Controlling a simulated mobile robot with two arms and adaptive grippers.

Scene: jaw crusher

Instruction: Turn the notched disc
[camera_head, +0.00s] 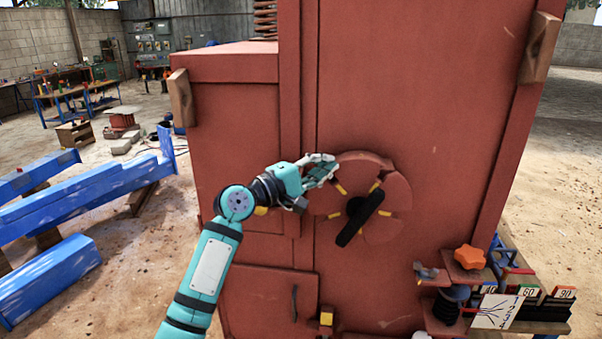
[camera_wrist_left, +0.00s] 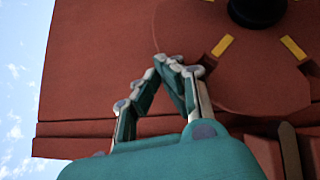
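The notched disc (camera_head: 385,228) is a red round plate on the front of the red crusher housing, with yellow marks and a black bar-shaped handle (camera_head: 360,216) across its middle. In the left wrist view the disc (camera_wrist_left: 255,75) fills the upper right, with its dark hub at the top. My left gripper (camera_head: 333,168) is at the disc's upper left rim. In the wrist view its fingertips (camera_wrist_left: 172,63) come together with nothing visible between them, in front of the rim. I cannot tell whether they touch the disc. My right gripper is not in view.
A small shelf (camera_head: 470,325) with an orange knob (camera_head: 470,257) and numbered cards (camera_head: 497,311) juts out at the lower right. A wooden block (camera_head: 181,97) sticks out at the housing's left edge. Blue beams (camera_head: 85,200) lie on the ground at left.

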